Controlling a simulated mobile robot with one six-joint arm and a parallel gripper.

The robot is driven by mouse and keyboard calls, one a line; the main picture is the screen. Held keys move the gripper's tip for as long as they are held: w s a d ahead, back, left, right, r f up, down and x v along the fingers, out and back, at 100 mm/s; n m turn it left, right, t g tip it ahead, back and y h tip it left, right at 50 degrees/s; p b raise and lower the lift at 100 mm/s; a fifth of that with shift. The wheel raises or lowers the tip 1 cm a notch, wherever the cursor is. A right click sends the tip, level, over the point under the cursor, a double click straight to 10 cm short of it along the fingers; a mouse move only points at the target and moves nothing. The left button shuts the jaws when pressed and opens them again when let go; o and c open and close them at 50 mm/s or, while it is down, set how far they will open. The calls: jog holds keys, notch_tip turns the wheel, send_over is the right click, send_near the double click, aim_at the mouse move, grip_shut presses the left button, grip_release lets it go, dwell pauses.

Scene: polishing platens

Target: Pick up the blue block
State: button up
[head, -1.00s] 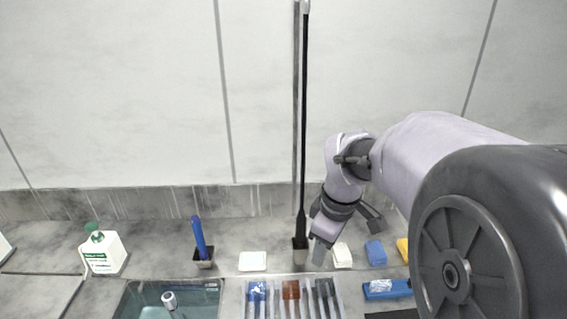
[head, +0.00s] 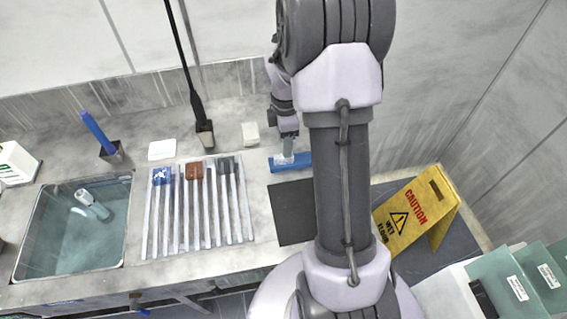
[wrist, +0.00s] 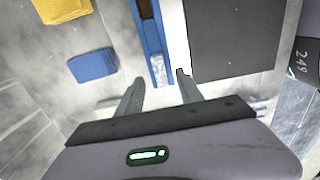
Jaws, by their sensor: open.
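The blue block (wrist: 92,66) lies on the grey counter in the left half of the wrist view, flat and apart from other things. In the head view I cannot see it; my arm covers that area. My gripper (wrist: 160,88) is open, with nothing between its fingers. The block is beyond and to the left of the fingertips in the wrist view. In the head view my gripper (head: 287,147) points down over the counter, near the long blue holder (head: 303,161).
A yellow block (wrist: 62,8) lies beyond the blue one. The blue holder (wrist: 150,30) and a dark mat (wrist: 230,40) are to the right.

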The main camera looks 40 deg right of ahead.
aim_at(284, 160)
notch_tip(284, 160, down, 6)
jog(key=b, duration=0.2)
jog(key=shift+w+a+r+b, duration=0.1)
jog(key=shift+a+r+b, duration=0.05)
jog(key=shift+r+b, duration=0.15)
jog(key=shift+r, duration=0.1)
grip_shut()
